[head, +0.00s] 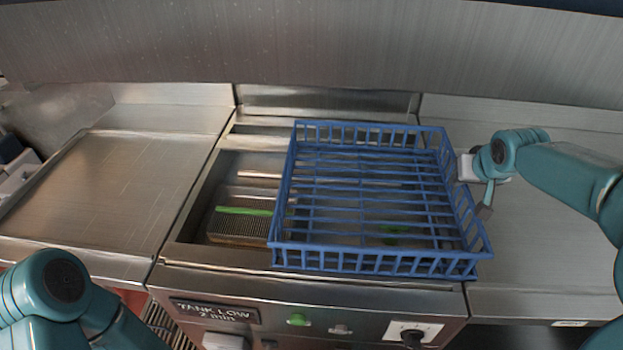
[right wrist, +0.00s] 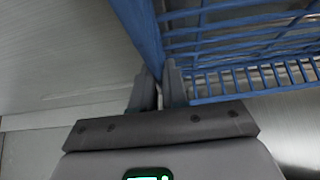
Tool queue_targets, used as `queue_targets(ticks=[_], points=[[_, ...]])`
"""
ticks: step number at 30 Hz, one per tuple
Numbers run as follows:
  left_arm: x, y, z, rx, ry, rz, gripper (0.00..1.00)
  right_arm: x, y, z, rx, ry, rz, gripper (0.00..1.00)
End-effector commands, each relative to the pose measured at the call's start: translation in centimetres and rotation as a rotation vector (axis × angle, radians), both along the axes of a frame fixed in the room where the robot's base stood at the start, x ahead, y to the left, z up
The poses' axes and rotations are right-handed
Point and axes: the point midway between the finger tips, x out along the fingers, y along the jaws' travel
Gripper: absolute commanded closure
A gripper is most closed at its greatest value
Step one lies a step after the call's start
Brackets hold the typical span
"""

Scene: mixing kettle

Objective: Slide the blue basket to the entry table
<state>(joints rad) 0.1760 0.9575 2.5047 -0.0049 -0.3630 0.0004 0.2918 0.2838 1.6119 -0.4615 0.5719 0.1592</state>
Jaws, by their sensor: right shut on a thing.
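The blue basket (head: 372,192) is a wire-sided rack, and it looks empty. It sits over the right part of the sunken tank in the steel counter, its right side reaching toward the right counter. My right gripper (head: 466,168) is at the basket's right wall in the head view. In the right wrist view, the gripper's fingers (right wrist: 160,92) are shut on the blue basket's wall (right wrist: 138,35). My left arm shows at the lower left, and its gripper is out of view. Which counter is the entry table cannot be told from labels.
A flat steel counter with a raised edge (head: 110,190) lies clear on the left. The right steel counter (head: 545,240) is also clear. The open tank (head: 225,190) between them holds a grille and green strips. A front panel reads "TANK LOW 2 min" (head: 215,311).

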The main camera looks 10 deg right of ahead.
Motion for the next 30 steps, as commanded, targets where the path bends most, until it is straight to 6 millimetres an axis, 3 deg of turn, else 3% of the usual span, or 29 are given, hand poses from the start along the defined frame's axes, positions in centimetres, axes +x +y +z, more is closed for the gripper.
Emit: queue_targets(ticks=[16, 30], points=[[0.0, 0.0, 3.2, 0.0, 0.0, 0.0, 0.57, -1.9, -7.4, 0.4, -0.001, -0.003, -0.006, 1.0], [0.0, 0.0, 3.8, 0.0, 0.0, 0.0, 0.57, -3.5, -13.5, 0.2, -0.003, -0.003, -0.005, 1.0]])
